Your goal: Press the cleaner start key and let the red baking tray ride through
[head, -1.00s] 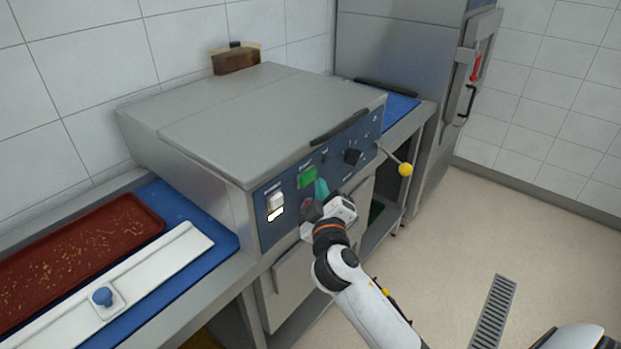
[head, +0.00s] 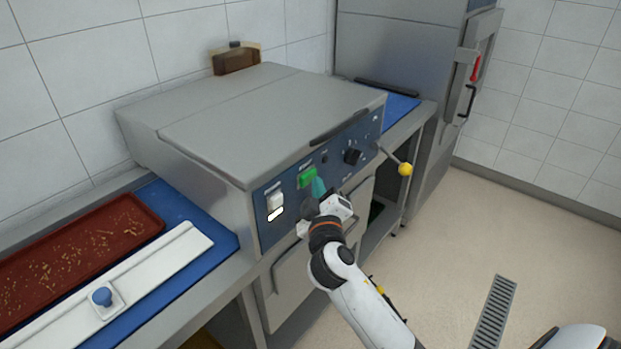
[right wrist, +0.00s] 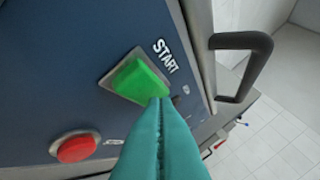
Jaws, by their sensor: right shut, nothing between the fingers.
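The green start key (head: 307,177) is on the blue front panel of the cleaner (head: 225,125); in the right wrist view the key (right wrist: 138,77) has START printed beside it. My right gripper (head: 318,188) is shut and empty, its teal fingertips pointing at the panel. In the right wrist view the fingertips (right wrist: 160,101) overlap the key's lower right corner; I cannot tell whether they touch it. The red baking tray (head: 155,221), scattered with crumbs, lies on the blue belt (head: 190,200) left of the cleaner, its left end out of view. My left gripper is out of view.
A white guide bar (head: 150,280) with a blue knob (head: 102,296) lies along the belt beside the tray. A white switch (head: 275,201), a dark dial (head: 353,156) and a yellow-knobbed lever (head: 405,169) are on the panel. A red button (right wrist: 76,149) is near the key.

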